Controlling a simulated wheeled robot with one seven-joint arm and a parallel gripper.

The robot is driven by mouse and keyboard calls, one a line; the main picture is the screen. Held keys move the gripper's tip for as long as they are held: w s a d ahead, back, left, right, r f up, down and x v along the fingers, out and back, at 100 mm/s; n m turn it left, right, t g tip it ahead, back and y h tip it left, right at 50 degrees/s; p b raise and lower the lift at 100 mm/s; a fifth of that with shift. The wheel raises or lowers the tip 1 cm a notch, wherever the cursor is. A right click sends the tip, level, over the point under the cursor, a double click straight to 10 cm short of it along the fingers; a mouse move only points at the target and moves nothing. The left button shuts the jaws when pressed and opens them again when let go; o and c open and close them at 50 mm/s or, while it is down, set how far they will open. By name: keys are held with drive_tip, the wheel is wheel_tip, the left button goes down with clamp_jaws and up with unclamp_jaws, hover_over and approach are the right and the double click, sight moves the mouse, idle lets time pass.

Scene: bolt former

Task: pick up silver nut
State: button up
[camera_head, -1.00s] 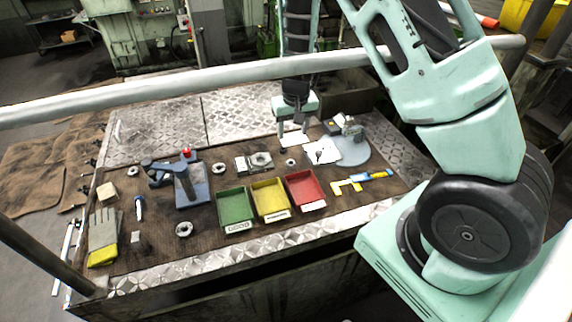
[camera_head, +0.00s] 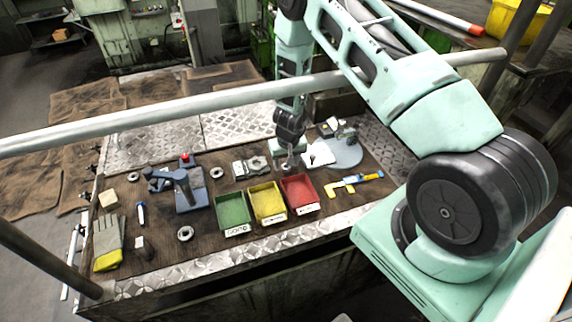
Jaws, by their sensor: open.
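Several silver ring-shaped nuts lie on the brown mat. One nut (camera_head: 185,233) is at the front left, one nut (camera_head: 133,176) at the back left, and another nut (camera_head: 216,172) right of the blue-grey device. My gripper (camera_head: 291,165) is open and low over the mat, just behind the red bin. A small ring-shaped nut seen there earlier is now mostly hidden by the gripper; I cannot tell whether the fingers are around it or above it.
Green (camera_head: 233,213), yellow (camera_head: 267,203) and red (camera_head: 300,194) bins stand in front of the gripper. A metal block with a ring (camera_head: 249,167) is to its left, a round grey base (camera_head: 343,154) to its right. A caliper (camera_head: 354,184) lies front right. A rail (camera_head: 180,118) crosses the view.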

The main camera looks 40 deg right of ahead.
drive_tip(key=shift+w+f, duration=0.1)
drive_tip(key=shift+f, duration=0.5)
drive_tip(key=c, duration=1.1)
drive_tip(key=shift+r, duration=0.1)
